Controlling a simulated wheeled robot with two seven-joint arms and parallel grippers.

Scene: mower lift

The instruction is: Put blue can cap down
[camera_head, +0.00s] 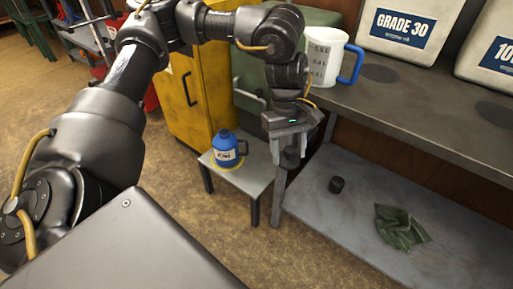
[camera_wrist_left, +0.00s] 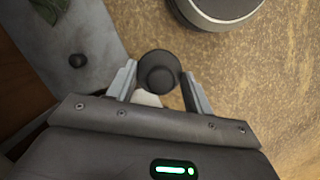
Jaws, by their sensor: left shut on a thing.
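My left gripper (camera_head: 291,156) hangs pointing down beside the bench edge, to the right of the blue can. In the left wrist view its two fingers (camera_wrist_left: 160,88) are shut on a dark round cap (camera_wrist_left: 158,70), the blue can cap. In the head view the cap cannot be made out between the fingers. The blue can (camera_head: 226,150), with a pale label, stands upright on a small grey stool (camera_head: 250,178). My right gripper is not in view.
The bench top (camera_head: 400,105) holds a white jug (camera_head: 323,62) with a blue handle and pale containers (camera_head: 408,28). The lower shelf (camera_head: 345,228) holds a small black cylinder (camera_head: 336,185) and green gloves (camera_head: 402,228). A yellow cabinet (camera_head: 195,95) stands behind the stool. The stool's right part is clear.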

